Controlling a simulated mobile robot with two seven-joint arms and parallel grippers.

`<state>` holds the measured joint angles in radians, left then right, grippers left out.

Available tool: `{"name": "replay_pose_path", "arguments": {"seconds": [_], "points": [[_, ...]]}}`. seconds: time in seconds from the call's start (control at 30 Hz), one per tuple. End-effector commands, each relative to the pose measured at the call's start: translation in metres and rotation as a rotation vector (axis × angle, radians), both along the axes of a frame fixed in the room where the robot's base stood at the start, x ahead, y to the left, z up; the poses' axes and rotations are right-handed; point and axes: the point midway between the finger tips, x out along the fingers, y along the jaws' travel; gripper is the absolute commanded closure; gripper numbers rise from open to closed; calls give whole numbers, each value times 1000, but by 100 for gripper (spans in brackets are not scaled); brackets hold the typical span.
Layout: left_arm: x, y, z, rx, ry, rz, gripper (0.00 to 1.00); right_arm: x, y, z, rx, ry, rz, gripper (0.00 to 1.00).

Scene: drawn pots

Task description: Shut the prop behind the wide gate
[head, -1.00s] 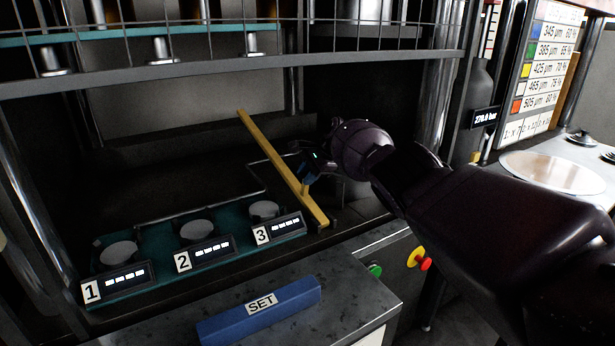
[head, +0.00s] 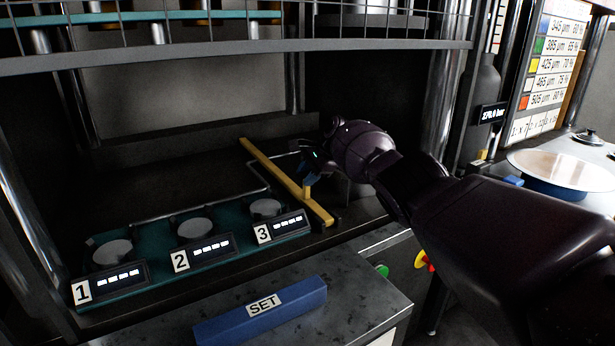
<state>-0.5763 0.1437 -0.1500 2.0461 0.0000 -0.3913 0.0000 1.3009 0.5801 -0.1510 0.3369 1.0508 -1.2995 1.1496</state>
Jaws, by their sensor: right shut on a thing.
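The wide gate (head: 220,56) is a wire-mesh panel with a grey lower rail, across the top of the press opening and raised above it. The prop appears to be the yellow bar (head: 268,165), which slants low through the opening, its near end by the front sill. Its far end is apart from the gate's rail in the picture. My right gripper (head: 307,184) is shut on a short yellow peg at the bar's near half. The fingers are dark and partly hidden by the wrist. My left gripper is out of view.
A teal plate (head: 157,237) with several dark discs and displays numbered 1 to 3 lies left of the bar. A blue SET block (head: 292,301) lies on the front ledge. A wide bowl (head: 562,170) stands at right, beyond my right arm.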

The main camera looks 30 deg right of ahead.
Motion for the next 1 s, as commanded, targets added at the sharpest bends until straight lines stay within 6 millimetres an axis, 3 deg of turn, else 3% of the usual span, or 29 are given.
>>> {"name": "replay_pose_path", "arguments": {"seconds": [0.23,0.77,0.8,0.87,1.0], "points": [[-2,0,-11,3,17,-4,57,9,1,2,0,-26,-1,100],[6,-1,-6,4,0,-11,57,11,2,3,0,-27,1,100],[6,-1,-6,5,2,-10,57,11,2,3,0,-27,1,63],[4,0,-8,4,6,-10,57,11,2,2,-1,-26,1,54],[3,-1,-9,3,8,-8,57,10,2,-1,-1,-21,0,54]]}}
